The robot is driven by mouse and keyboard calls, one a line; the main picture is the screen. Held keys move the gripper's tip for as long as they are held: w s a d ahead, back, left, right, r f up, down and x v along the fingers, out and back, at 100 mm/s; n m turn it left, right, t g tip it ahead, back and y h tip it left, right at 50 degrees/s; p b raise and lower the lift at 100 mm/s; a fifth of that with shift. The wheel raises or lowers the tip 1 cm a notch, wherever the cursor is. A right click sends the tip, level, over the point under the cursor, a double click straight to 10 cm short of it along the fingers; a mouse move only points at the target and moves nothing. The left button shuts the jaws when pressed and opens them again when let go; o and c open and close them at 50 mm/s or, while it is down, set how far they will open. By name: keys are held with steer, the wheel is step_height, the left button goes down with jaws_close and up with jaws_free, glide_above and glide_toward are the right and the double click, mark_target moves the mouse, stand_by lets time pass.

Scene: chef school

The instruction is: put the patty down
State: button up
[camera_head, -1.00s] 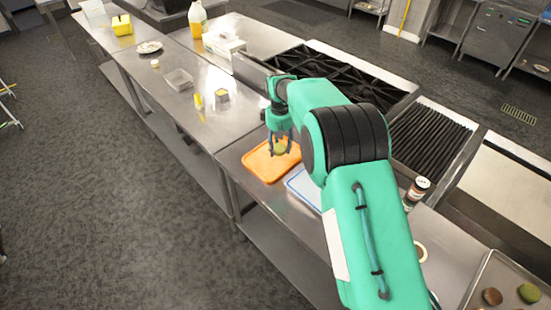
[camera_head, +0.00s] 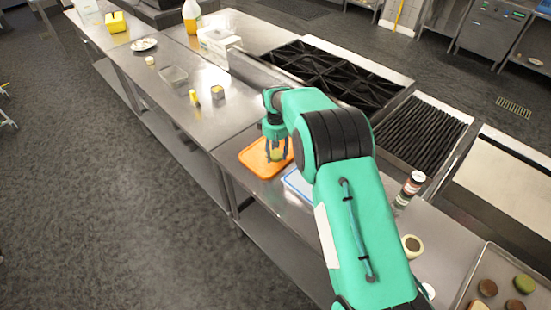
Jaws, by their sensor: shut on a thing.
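My gripper (camera_head: 277,158) points down over the orange board (camera_head: 254,164) on the steel counter. It is shut on a small, round, yellow-green thing, which I take to be the patty (camera_head: 277,154). The fingers partly hide it. The patty is over or at the board's right half; whether it touches the surface I cannot tell.
A blue-edged white board (camera_head: 298,184) lies beside the orange one, partly behind my arm. At lower right a metal tray (camera_head: 480,272) holds several round brown and green pieces. A bottle (camera_head: 409,188) stands right of my arm. Small containers sit farther along the counter.

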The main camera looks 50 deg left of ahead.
mark_target(276, 154)
steer(key=shift+f, duration=1.65)
steer(key=shift+f, duration=0.15)
steer(key=o, duration=1.2)
step_height(276, 154, up, 12)
steer(key=shift+r, duration=0.2)
